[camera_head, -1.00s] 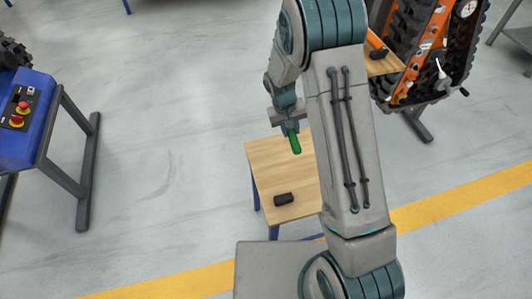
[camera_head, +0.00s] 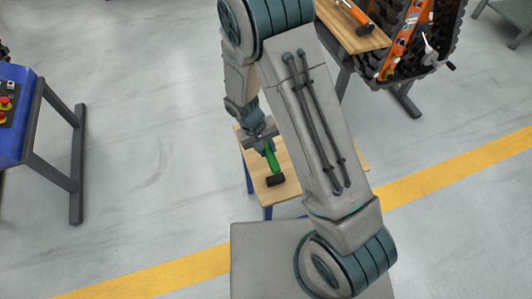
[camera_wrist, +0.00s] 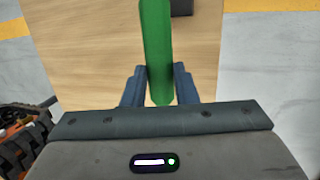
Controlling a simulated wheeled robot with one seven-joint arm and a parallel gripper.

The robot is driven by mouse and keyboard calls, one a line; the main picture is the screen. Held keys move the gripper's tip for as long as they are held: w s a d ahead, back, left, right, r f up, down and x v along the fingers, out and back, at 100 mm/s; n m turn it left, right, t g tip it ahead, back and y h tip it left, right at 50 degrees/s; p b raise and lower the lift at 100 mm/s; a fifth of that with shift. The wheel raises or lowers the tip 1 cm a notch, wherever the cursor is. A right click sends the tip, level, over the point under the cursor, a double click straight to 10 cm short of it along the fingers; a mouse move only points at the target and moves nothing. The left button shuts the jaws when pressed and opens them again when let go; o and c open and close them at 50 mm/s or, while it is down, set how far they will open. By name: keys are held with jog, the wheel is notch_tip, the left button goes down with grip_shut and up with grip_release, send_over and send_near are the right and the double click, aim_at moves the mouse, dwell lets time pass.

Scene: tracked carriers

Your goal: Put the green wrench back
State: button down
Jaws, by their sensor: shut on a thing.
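My gripper (camera_head: 267,147) is shut on the green wrench (camera_head: 272,158) above a small wooden table (camera_head: 294,181). In the wrist view the green wrench (camera_wrist: 157,50) stands between the two fingers (camera_wrist: 159,88) and reaches away past the top of the picture, so its far end is out of sight there. A small black block (camera_head: 275,180) lies on the table; in the head view the wrench's lower end appears right at it. I cannot tell whether they touch. The black block also shows at the top edge of the wrist view (camera_wrist: 181,7).
A second wooden table (camera_head: 352,32) at the top holds an orange-handled tool (camera_head: 355,14). An orange tracked carrier (camera_head: 405,45) stands beside it. A blue stand with red buttons (camera_head: 18,120) is at the left. The floor between is clear.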

jog(key=shift+f, duration=2)
jog(key=c, duration=1.1)
grip_release()
jog(key=shift+c, duration=0.2)
jog(key=shift+r, duration=0.1)
jog(key=v, duration=1.2)
notch_tip(320, 180, up, 14)
jog(key=m+t+y, duration=0.1)
jog(key=m+y, duration=0.1)
send_over(264, 151)
jog(key=s+d, duration=0.3)
jog(key=d, duration=0.3)
jog(key=s+d+r+m+t+y, duration=0.1)
jog(key=s+d+r+t, duration=0.1)
jog(key=s+d+r, duration=0.4)
jog(key=s, duration=0.3)
jog(key=shift+s+d+r+t, duration=0.15)
jog(key=shift+d+r+t, duration=0.05)
jog(key=shift+d+t, duration=0.1)
jog(key=shift+a, duration=0.1)
